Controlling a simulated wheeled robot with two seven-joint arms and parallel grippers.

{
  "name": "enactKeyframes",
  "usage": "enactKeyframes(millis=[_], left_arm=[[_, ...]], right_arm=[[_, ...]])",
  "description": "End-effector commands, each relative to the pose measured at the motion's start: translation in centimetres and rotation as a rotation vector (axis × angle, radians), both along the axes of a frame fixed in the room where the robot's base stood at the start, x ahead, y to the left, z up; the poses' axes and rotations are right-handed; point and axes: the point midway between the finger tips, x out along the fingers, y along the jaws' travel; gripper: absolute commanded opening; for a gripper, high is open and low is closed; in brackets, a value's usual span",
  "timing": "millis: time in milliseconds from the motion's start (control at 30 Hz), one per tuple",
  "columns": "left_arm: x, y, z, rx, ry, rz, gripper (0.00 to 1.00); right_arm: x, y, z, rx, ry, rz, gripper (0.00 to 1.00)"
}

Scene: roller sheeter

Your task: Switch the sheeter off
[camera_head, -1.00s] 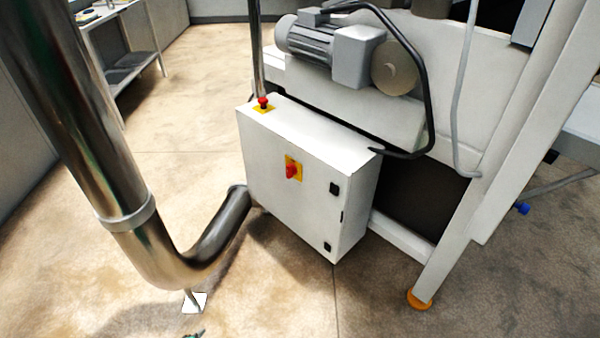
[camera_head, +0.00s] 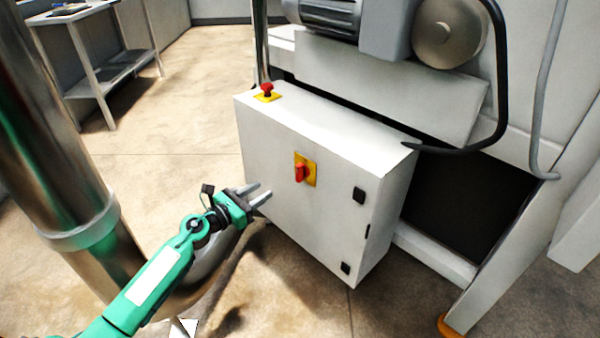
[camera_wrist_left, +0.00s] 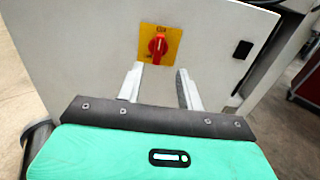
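The sheeter's white control box (camera_head: 270,150) stands in the middle of the head view. On its front is a red rotary switch (camera_head: 300,172) on a yellow plate, with its handle about upright. The switch also shows in the left wrist view (camera_wrist_left: 158,46), just beyond the fingertips. A red push button (camera_head: 267,88) on a yellow base sits on top of the box. My left gripper (camera_head: 265,193) is open and empty, left of and a little below the switch in the head view. In the left wrist view its fingers (camera_wrist_left: 160,80) point toward the box front. My right gripper is not in view.
A large metal pipe (camera_head: 60,150) rises at the left and bends behind my left arm. The sheeter's motor (camera_head: 385,28) and a black cable (camera_head: 500,90) are above the box. A table (camera_head: 100,85) stands back left. Open floor lies between.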

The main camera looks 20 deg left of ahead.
Motion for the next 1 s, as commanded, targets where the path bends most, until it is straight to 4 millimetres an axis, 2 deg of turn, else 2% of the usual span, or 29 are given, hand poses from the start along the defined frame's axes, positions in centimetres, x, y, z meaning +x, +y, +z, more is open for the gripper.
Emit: enactKeyframes(millis=[167, 700, 1000], left_arm=[[1.7, -0.9, 0.2, -0.003, -0.002, 0.000, 0.37], [10.1, -5.5, 0.1, -0.007, 0.000, 0.002, 0.37], [11.9, -6.6, 0.0, -0.006, 0.002, 0.001, 0.37]], right_arm=[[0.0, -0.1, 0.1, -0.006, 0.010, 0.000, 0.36], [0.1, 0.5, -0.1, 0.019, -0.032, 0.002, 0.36], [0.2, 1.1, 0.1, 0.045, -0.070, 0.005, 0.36]])
